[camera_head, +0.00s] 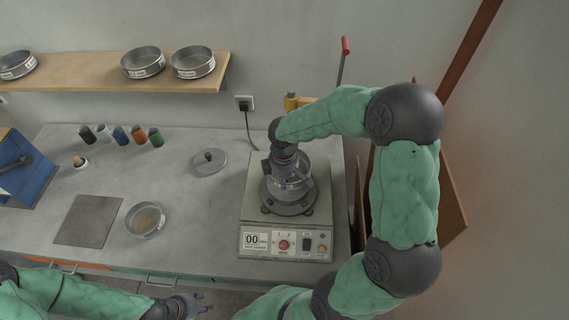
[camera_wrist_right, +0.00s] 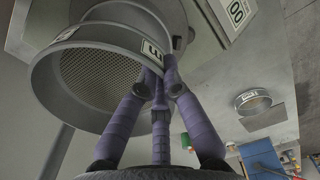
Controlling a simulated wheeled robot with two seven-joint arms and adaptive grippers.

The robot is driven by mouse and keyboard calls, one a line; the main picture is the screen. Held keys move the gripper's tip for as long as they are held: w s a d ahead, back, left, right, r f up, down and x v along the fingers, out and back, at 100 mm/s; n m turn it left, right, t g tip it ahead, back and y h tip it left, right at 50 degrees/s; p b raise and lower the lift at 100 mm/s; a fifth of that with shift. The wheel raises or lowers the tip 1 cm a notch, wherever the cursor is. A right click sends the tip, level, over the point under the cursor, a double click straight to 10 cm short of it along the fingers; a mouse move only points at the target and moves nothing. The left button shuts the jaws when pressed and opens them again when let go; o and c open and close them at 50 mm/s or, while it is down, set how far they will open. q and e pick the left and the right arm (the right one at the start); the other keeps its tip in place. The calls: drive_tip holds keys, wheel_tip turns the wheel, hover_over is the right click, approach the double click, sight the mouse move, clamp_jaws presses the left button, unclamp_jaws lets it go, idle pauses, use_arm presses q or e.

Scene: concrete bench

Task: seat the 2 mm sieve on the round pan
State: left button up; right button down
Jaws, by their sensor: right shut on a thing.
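My right gripper (camera_head: 287,174) is shut on the rim of a round metal sieve (camera_head: 303,163) above the shaker. In the right wrist view, the fingers (camera_wrist_right: 158,85) pinch the wall of the sieve (camera_wrist_right: 100,78), beside a white label whose size I cannot read. Its mesh faces the camera. A round metal piece (camera_wrist_right: 135,13), perhaps the pan, shows just beyond the sieve; whether they touch I cannot tell. In the head view the gripper hides much of this stack. My left gripper (camera_head: 200,303) is open and empty at the bench's front edge.
The shaker (camera_head: 257,225) has a front control panel. A lid (camera_head: 209,161) lies behind. Several coloured jars (camera_head: 120,136) stand at the back. More sieves sit on the shelf (camera_head: 100,80).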

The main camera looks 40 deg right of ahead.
drive_tip(key=shift+s+a, duration=0.1)
drive_tip(key=b, duration=0.4)
hover_over(284, 204)
drive_tip(key=shift+w+f, duration=0.15)
drive_tip(key=shift+f, duration=1.2)
drive_tip(key=shift+w+f, duration=0.1)
drive_tip(key=shift+f, duration=1.25)
drive_tip(key=shift+f+b, duration=0.55)
drive_tip(key=shift+f, duration=0.1)
drive_tip(key=c, duration=1.3)
unclamp_jaws()
wheel_tip(284, 204, up, 12)
drive_tip(key=shift+r, duration=0.1)
